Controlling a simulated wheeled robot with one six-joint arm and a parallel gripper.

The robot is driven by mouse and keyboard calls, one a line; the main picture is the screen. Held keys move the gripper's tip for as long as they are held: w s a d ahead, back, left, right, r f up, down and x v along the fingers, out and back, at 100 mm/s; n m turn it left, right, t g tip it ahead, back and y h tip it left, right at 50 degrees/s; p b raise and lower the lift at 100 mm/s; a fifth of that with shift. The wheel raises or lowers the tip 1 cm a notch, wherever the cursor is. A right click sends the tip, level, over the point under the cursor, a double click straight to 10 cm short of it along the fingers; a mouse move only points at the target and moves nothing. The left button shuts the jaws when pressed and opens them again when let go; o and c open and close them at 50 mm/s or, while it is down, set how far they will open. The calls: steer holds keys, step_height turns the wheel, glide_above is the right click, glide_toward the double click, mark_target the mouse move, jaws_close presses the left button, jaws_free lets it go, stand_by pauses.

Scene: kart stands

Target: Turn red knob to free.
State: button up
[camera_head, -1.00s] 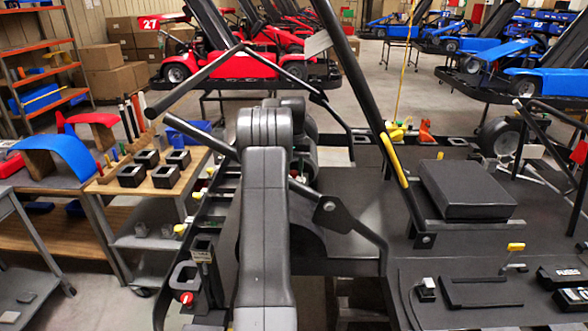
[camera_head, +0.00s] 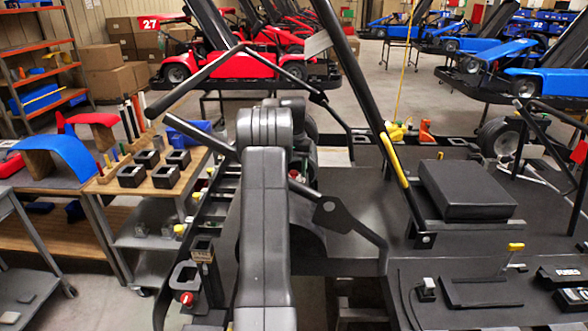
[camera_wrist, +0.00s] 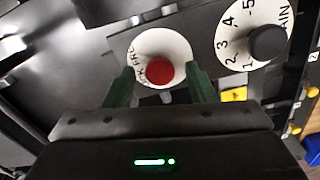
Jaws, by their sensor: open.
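Black lettering runs along the dial's left side, too small and partly hidden to read surely. In the head view my own arm hides the gripper.
A second white dial (camera_wrist: 229,33) with numbers and a black knob (camera_wrist: 268,43) is close on the right in the wrist view. A yellow piece (camera_wrist: 234,94) lies below it. In the head view, a black kart frame bar (camera_head: 385,130) rises beside my arm.

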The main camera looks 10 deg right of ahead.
mark_target(294, 172)
step_height(294, 172, up, 8)
steer(key=shift+f+b, duration=0.25)
steer(key=shift+b, duration=0.3)
step_height(294, 172, down, 8)
steer(key=shift+r+p, duration=0.2)
steer(key=shift+p, duration=0.45)
steer(key=shift+n, duration=0.3)
